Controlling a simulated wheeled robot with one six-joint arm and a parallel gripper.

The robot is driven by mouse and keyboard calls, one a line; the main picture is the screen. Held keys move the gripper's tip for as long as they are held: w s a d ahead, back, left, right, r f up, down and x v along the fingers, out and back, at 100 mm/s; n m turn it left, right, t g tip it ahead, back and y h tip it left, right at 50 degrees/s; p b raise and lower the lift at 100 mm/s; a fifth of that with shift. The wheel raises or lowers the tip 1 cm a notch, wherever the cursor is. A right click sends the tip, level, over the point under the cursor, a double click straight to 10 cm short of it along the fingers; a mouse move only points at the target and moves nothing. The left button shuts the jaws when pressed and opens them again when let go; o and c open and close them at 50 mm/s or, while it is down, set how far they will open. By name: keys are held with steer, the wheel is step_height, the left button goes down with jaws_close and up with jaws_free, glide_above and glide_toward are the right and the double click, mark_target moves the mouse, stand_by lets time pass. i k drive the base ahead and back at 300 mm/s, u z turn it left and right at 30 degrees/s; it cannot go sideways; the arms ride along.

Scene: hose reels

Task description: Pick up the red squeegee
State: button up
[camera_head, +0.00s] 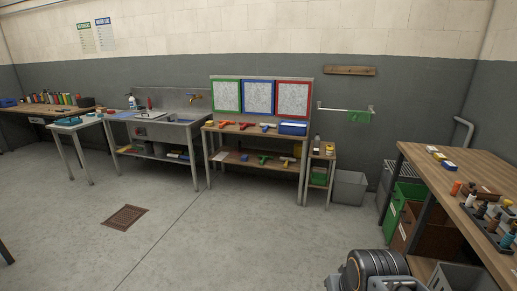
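Several small T-shaped tools, like squeegees, lie on a two-level wooden bench against the back wall. At this size I cannot tell for sure which is the red squeegee. My gripper's fingers are not in view; a dark, rounded part at the bottom right seems to be my arm.
The bench (258,136) has green, blue and red framed boards above it, and more tools on its lower level. A sink unit (160,125) stands left of it, a grey bin (349,187) right. A cluttered worktable (450,180) fills the right. The middle floor is clear, with a drain grate (126,217).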

mark_target(246, 124)
steer(key=u, duration=0.25)
steer(key=i, duration=2.45)
steer(key=u, duration=0.25)
steer(key=i, duration=3.5)
